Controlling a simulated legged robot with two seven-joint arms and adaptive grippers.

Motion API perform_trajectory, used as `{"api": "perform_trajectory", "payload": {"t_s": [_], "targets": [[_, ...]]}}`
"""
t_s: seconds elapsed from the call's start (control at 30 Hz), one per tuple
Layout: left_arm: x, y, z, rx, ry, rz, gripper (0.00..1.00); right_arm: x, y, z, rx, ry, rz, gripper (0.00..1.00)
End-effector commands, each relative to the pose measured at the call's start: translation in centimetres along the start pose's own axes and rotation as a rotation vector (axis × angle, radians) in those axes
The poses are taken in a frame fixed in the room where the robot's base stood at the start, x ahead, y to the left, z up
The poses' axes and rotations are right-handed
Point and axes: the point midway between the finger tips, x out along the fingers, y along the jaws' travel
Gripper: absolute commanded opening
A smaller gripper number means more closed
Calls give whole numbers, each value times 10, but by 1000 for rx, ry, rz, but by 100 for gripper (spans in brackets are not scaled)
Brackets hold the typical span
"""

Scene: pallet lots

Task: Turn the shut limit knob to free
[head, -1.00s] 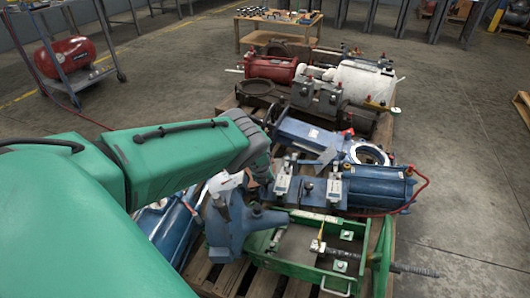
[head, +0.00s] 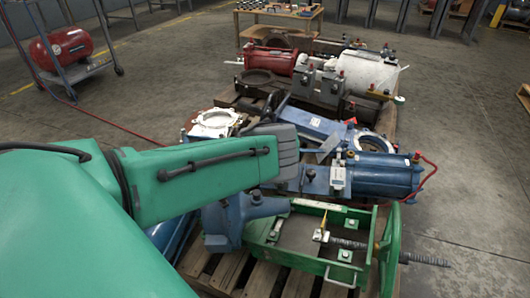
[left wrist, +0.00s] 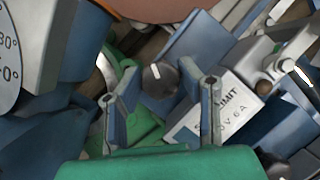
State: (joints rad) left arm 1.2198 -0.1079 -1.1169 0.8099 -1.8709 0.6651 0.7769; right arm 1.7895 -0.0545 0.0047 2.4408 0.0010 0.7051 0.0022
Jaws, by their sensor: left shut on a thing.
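The limit knob (left wrist: 155,75) is a dark round knob with a short white mark. It shows in the left wrist view beside a pale plate (left wrist: 225,105) whose lettering reads "LIMIT" in part. My left gripper (left wrist: 158,68) has its two fingers on either side of the knob and is shut on it. The mark points roughly up in that view; the words for its settings cannot be read. My right gripper is in neither view.
A blue cylinder unit (head: 385,180) with a red hose lies to the right. A green tray frame (head: 300,260) stands in front on the wooden pallet. Red (head: 268,62) and white (head: 365,75) cylinders lie behind. Open concrete floor is at the right.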

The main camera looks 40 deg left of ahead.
Motion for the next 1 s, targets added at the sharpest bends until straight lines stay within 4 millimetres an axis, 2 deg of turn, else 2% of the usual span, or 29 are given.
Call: {"api": "perform_trajectory", "payload": {"t_s": [0.2, 0.5, 1.0], "targets": [[0, -3, -2, -154, 1, 65, 4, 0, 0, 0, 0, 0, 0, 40], [0, -4, -2, -297, 0, 125, 4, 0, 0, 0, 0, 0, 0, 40], [0, -5, -4, -349, 1, 143, 4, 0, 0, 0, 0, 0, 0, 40]]}}
